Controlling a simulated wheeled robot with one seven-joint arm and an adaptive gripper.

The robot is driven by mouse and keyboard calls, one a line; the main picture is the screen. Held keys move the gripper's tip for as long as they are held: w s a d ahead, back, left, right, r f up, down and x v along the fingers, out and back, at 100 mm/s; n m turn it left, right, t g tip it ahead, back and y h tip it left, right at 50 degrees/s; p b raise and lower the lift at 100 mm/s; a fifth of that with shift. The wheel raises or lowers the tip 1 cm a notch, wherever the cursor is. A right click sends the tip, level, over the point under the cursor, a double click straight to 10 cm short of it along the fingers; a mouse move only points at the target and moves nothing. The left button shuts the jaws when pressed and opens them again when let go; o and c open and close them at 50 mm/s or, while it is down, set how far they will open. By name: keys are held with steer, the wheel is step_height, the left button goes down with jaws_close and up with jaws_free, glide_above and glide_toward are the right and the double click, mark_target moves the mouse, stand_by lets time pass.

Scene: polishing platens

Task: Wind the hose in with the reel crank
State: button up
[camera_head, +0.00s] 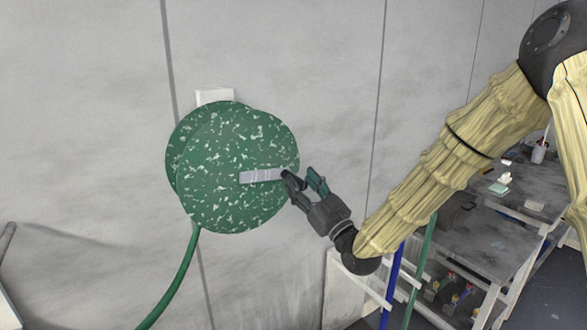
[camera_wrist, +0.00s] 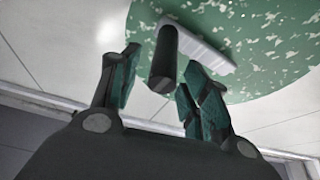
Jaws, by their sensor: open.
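The hose reel (camera_head: 225,165) is a green, white-speckled round drum on the wall. It also shows at the top of the wrist view (camera_wrist: 275,35). Its crank arm (camera_head: 258,176) is a light grey bar pointing right from the drum's middle. The dark crank handle (camera_wrist: 164,58) sticks out from the bar's end toward my gripper. My gripper (camera_head: 303,179) is open at the drum's right edge. In the wrist view the handle lies between the two spread fingers, apart from the left one; contact with the right one is unclear. The green hose (camera_head: 182,275) hangs from the drum's underside.
A white wall bracket (camera_head: 214,96) shows above the drum. A grey worktable (camera_head: 480,235) with small items stands at the right, with blue and green poles (camera_head: 392,285) near its left end. The wall left of the reel is clear.

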mark_target(297, 177)
steer(key=shift+p+x, duration=0.55)
steer(key=shift+x, duration=1.7)
steer(key=shift+c, duration=0.5)
jaws_close()
